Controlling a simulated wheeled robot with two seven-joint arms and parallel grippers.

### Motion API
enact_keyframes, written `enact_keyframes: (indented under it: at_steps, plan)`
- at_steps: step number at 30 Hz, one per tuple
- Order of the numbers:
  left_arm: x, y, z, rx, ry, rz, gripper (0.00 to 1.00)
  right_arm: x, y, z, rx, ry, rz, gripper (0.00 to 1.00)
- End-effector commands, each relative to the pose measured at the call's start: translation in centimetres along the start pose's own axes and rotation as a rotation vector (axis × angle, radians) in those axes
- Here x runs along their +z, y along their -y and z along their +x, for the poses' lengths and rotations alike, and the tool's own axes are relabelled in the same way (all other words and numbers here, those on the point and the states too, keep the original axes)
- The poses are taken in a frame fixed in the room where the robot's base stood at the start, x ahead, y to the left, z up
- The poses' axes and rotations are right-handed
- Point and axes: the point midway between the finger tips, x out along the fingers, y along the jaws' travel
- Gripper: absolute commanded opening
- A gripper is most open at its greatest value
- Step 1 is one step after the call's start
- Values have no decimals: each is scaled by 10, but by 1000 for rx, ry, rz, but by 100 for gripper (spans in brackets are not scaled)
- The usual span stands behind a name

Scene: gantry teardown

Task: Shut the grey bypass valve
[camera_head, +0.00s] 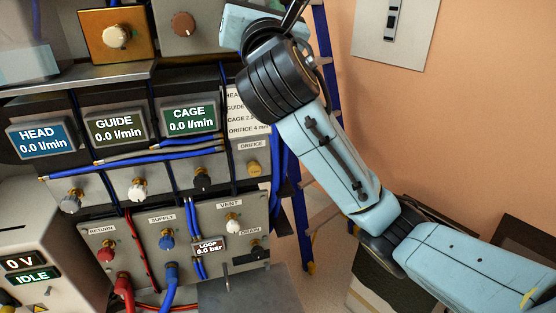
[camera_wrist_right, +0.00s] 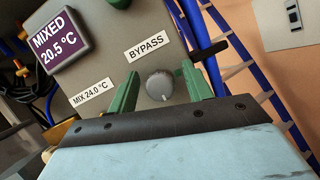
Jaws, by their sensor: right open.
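The grey bypass valve knob (camera_wrist_right: 160,86) sits on a grey panel under a "BYPASS" label (camera_wrist_right: 147,46) in the right wrist view. A pale mark shows on its lower face. My right gripper (camera_wrist_right: 159,70) is open, with one green finger on each side of the knob. Gaps show between the knob and both fingers; I cannot tell how deep the fingers reach. In the head view my right arm (camera_head: 330,160) rises from the lower right to the top edge, and I cannot make out its fingers or the bypass knob there. My left gripper is not in view.
A purple "MIXED 20.5 °C" display (camera_wrist_right: 62,42) is left of the knob. A black lever or bar (camera_wrist_right: 210,50) lies close to the right finger. Blue ladder rails (camera_head: 322,60) stand right of the panels. Flow displays (camera_head: 115,124) and several small valves fill the lower rack.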

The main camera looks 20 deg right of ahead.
Motion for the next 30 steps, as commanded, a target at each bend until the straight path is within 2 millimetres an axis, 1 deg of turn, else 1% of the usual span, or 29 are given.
enact_keyframes:
  at_steps: [1,6,22,26,30]
  plan:
    - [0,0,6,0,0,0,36,-1,1,-1,22,3,-55,50]
    - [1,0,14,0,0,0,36,-1,1,0,95,3,-236,50]
    - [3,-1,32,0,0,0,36,0,10,-108,99,0,-235,50]
    - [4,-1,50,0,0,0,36,-1,12,-135,99,4,-232,50]
    - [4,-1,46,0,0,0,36,-27,19,-130,82,-83,-126,50]
